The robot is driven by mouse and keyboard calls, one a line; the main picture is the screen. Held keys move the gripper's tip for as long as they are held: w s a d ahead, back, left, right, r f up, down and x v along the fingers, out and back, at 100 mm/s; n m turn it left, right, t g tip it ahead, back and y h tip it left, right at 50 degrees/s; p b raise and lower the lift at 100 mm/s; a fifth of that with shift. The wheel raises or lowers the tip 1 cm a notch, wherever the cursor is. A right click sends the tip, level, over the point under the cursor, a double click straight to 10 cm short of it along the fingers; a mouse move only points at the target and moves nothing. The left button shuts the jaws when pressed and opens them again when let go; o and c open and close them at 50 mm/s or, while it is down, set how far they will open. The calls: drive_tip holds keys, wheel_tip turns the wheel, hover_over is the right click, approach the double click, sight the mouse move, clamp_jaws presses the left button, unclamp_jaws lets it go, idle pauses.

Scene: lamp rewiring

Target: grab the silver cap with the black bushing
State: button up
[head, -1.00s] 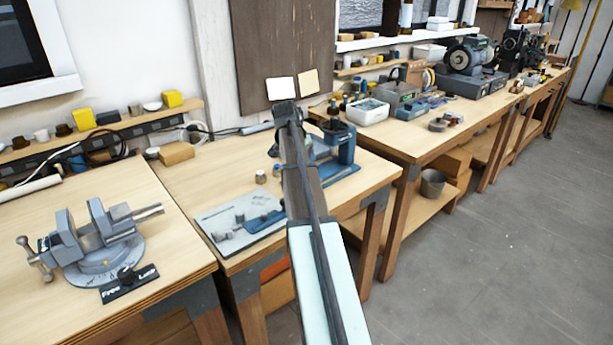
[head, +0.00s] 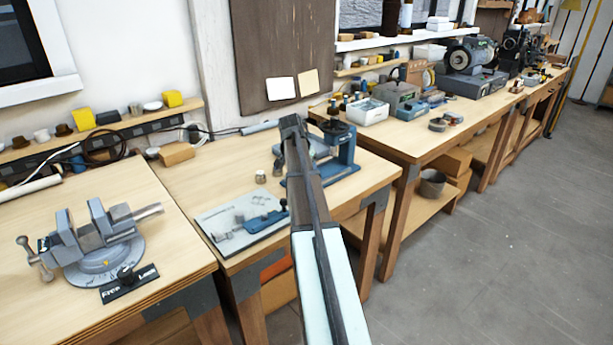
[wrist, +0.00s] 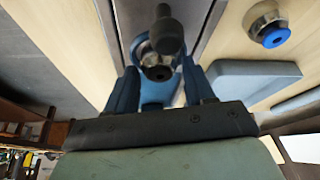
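My gripper (wrist: 158,82) has two blue fingers in the wrist view. A second silver cap, with a blue bushing (wrist: 268,28), stands on the wood at upper right. In the head view one silver cap (head: 261,177) stands on the middle bench, left of the blue press (head: 340,150).
A grey board with a blue tool and grey parts (head: 215,217) lies at the bench front. A grey vise (head: 100,235) stands on the left bench. A shelf of small parts (head: 90,133) runs along the wall.

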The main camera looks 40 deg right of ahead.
drive_tip(key=c, duration=0.8)
